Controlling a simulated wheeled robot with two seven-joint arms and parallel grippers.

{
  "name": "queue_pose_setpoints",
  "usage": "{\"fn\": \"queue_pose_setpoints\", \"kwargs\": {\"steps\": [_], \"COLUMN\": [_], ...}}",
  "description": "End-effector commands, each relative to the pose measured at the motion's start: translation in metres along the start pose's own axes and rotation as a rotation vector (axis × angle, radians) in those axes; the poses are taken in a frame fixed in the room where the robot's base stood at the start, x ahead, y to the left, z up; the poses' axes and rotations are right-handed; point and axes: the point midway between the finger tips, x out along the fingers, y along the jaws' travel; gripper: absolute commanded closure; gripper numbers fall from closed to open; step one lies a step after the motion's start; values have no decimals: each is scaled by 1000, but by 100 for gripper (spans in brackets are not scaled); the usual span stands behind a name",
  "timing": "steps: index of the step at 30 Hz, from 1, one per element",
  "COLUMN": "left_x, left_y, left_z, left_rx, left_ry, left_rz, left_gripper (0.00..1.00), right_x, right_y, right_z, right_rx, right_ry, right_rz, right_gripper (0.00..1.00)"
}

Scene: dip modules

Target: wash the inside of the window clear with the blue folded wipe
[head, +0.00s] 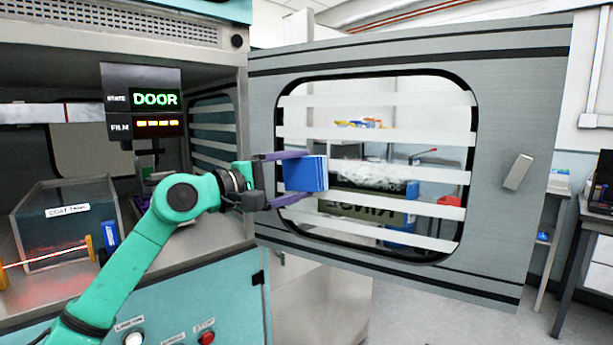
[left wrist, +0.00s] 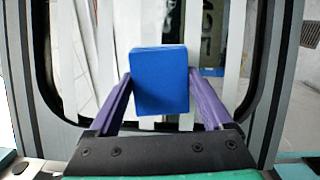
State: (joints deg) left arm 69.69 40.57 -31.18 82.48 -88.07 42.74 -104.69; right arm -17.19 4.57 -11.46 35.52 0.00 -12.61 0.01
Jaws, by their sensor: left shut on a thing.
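The blue folded wipe (head: 306,173) is held between the purple fingers of my left gripper (head: 290,180), which is shut on it. The wipe also shows in the left wrist view (left wrist: 160,82), in front of the window. The window (head: 400,205) is set in the open grey door (head: 515,110) and has a black rounded frame. White horizontal streaks (head: 420,98) cross the glass in several bands, with clear glass between them. The wipe is at the window's left part; I cannot tell whether it touches the glass. My right gripper is in neither view.
The door hangs open on the right of the machine and has a handle (head: 518,172). A display (head: 155,100) reads DOOR. Inside the machine stands a clear tank (head: 65,222) labelled as a coat tank. A bench (head: 588,215) stands at the far right.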

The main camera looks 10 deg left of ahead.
Motion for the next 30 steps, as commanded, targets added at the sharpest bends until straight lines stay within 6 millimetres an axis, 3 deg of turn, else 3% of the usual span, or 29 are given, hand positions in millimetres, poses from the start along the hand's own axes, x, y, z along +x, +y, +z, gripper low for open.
{"fn": "queue_pose_setpoints", "kwargs": {"steps": [8,22,30], "left_x": [0,-55,-59], "left_y": [-4,-4,0], "left_z": [-5,6,8], "left_rx": [-3,-1,-2], "left_ry": [9,5,2], "left_rz": [-5,-1,-1], "left_gripper": [97,97,97], "right_x": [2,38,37], "right_y": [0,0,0], "right_z": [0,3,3], "right_rx": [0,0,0], "right_ry": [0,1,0], "right_rz": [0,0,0], "right_gripper": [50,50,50]}}
